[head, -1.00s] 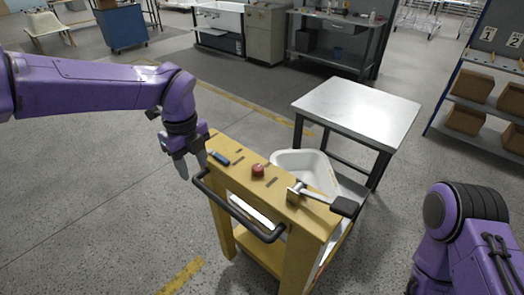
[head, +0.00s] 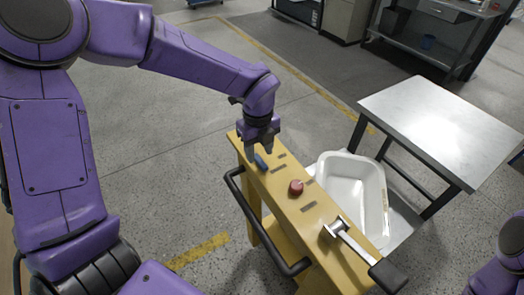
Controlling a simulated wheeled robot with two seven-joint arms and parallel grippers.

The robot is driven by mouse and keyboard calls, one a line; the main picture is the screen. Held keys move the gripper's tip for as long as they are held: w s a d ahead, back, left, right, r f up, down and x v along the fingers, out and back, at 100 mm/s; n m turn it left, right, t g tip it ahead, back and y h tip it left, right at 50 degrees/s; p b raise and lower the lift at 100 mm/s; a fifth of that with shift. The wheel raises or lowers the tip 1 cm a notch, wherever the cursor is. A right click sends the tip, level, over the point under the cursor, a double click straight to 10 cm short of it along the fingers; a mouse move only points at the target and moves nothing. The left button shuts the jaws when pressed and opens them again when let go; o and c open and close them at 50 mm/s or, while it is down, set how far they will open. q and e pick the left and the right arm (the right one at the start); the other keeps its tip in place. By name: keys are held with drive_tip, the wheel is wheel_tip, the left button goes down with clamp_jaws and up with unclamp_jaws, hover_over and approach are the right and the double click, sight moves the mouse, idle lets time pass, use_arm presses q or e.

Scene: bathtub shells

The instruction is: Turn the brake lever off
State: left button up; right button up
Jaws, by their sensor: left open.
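A yellow cart (head: 322,232) carries its controls on its narrow top panel. A small blue-handled lever (head: 261,162) sits at the panel's far left end. A red knob (head: 296,187) is in the middle. A larger metal lever with a black grip (head: 387,275) is at the near right end. I cannot tell from labels which one is the brake lever. My left gripper (head: 258,152) is open, pointing down, right at the blue-handled lever and partly in front of it. I cannot tell whether the fingers touch it. My right gripper is out of view.
A black push bar (head: 248,212) runs along the cart's left side. A white tub shell (head: 352,190) lies behind the panel. A metal-topped table (head: 440,120) stands to the right. The floor left of the cart is open.

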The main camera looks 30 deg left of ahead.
sight(261, 162)
use_arm(q)
drive_tip(key=shift+s+d+f, duration=0.15)
drive_tip(key=shift+s+f, duration=0.5)
drive_tip(key=shift+f, duration=0.3)
drive_tip(key=shift+w+f, duration=1.2)
drive_tip(key=shift+w, duration=0.15)
drive_tip(key=shift+s, duration=0.2)
drive_tip(key=shift+s+r, duration=0.25)
drive_tip(key=c, duration=0.4)
drive_tip(key=shift+s, duration=0.1)
clamp_jaws()
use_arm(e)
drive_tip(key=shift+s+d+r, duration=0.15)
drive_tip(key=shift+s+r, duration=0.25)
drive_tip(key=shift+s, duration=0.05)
